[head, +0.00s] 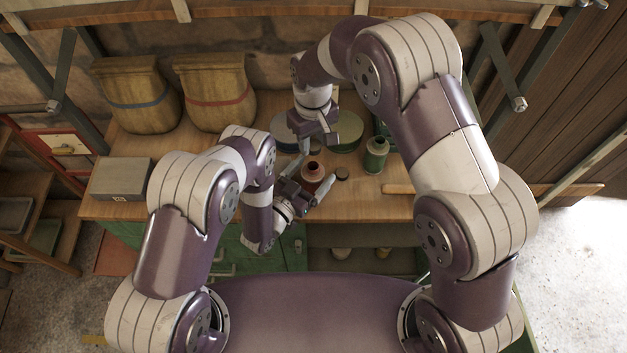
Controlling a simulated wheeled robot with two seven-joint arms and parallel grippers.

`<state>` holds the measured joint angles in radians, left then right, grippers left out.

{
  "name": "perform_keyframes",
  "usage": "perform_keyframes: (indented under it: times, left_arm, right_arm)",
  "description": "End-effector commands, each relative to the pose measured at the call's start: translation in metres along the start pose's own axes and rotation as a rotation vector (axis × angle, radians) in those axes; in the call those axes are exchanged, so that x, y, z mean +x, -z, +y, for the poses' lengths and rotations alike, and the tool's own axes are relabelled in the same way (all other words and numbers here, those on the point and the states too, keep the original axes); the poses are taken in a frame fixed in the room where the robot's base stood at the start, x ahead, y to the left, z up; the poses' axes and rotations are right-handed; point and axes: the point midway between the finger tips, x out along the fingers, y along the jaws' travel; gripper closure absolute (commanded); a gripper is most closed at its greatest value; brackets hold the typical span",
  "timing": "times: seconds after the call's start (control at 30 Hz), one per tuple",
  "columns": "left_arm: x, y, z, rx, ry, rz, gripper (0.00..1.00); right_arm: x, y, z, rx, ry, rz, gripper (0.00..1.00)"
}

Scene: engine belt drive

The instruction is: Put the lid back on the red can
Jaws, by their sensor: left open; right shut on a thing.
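The red can (313,171) stands upright on the workbench, and its top shows from above. A small dark round disc (342,174), which looks like a lid, lies on the bench just right of the can. My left gripper (312,181) is open, low beside the red can, with one finger at the can's left and the other at its front right, close to the disc. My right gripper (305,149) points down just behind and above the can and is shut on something. What it holds is too small and too hidden by the fingers to tell.
A green can (376,156) stands to the right. Large flat round things (346,136) lie behind my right gripper. Two sacks (137,95) (215,92) and a grey box (121,179) are on the left. The workbench (380,206) is bare at the front right.

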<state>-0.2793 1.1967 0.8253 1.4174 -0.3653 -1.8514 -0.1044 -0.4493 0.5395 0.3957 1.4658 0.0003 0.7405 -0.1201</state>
Motion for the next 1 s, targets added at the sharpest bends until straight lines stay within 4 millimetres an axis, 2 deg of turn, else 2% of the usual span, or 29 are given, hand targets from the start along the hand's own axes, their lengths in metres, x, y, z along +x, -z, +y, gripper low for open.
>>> perform_keyframes:
  times: [0.33, 0.37, 0.4, 0.6, 0.7, 1.0]
  left_arm:
    - [0.004, 0.000, 0.000, -0.001, 0.000, -0.002, 0.10]
    - [0.004, 0.000, 0.000, -0.001, 0.000, -0.002, 0.13]
    - [0.004, 0.000, 0.000, -0.001, 0.000, -0.001, 0.26]
    - [0.004, 0.000, 0.000, -0.001, 0.000, -0.001, 0.90]
    - [0.004, 0.000, 0.000, -0.001, 0.000, -0.001, 0.90]
    - [0.004, 0.000, 0.000, -0.001, 0.000, -0.001, 0.91]
  right_arm:
    - [0.000, 0.000, 0.000, 0.000, 0.000, 0.000, 0.91]
    - [0.000, 0.000, 0.000, 0.000, 0.000, 0.000, 0.91]
    - [0.000, 0.000, 0.000, 0.000, 0.000, 0.000, 0.91]
    - [0.000, 0.000, 0.000, 0.000, 0.000, 0.000, 0.91]
    - [0.005, 0.000, 0.000, 0.000, 0.000, -0.002, 0.91]
    - [0.046, 0.000, 0.000, 0.000, 0.000, -0.001, 0.91]
